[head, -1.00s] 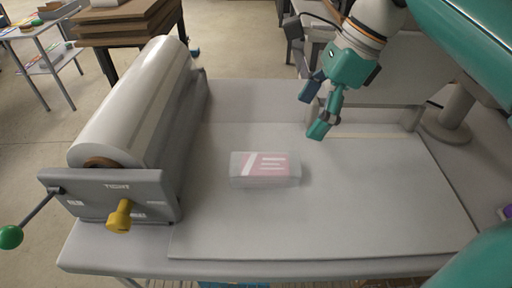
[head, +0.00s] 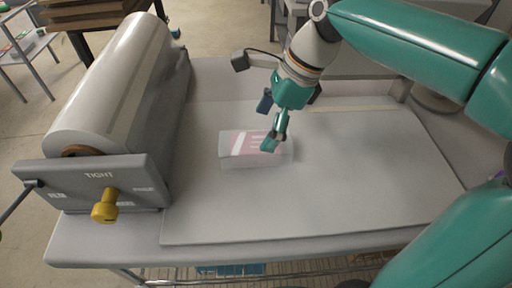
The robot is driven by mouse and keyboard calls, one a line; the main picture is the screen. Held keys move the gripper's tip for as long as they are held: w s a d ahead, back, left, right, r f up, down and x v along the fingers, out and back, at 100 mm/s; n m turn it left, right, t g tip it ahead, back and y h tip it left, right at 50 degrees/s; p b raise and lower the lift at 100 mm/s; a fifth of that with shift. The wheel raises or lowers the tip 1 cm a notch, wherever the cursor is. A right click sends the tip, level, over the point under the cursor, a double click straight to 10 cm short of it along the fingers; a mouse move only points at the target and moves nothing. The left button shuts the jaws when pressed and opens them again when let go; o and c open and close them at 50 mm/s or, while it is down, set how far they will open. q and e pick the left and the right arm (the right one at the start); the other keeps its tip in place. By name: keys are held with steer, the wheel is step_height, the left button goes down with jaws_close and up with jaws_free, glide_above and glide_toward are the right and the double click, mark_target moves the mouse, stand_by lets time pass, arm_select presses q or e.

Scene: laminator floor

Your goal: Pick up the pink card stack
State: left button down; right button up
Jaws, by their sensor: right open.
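The pink card stack (head: 238,146) lies flat on the pale board of the table, just left of the middle of the head view. It is a low block with a pink and white top and pale sides. My right gripper (head: 267,125) is open, at the far right part of the stack. One teal fingertip overlaps the stack's top right in the picture, and the other finger is up and to the left, beyond its far edge. I cannot tell whether the fingertip touches the stack. My left gripper is not in view.
A laminator with a large film roll (head: 122,85) and a yellow knob (head: 105,205) stands along the table's left side. The pale board (head: 330,190) is clear right of and in front of the stack. A low rail (head: 350,104) runs along the back.

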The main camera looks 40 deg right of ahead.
mark_target(257, 142)
steer(key=x, duration=0.5)
steer(key=shift+f, duration=0.1)
steer(key=shift+f, duration=0.25)
stand_by(0.6)
steer(key=c, duration=1.5)
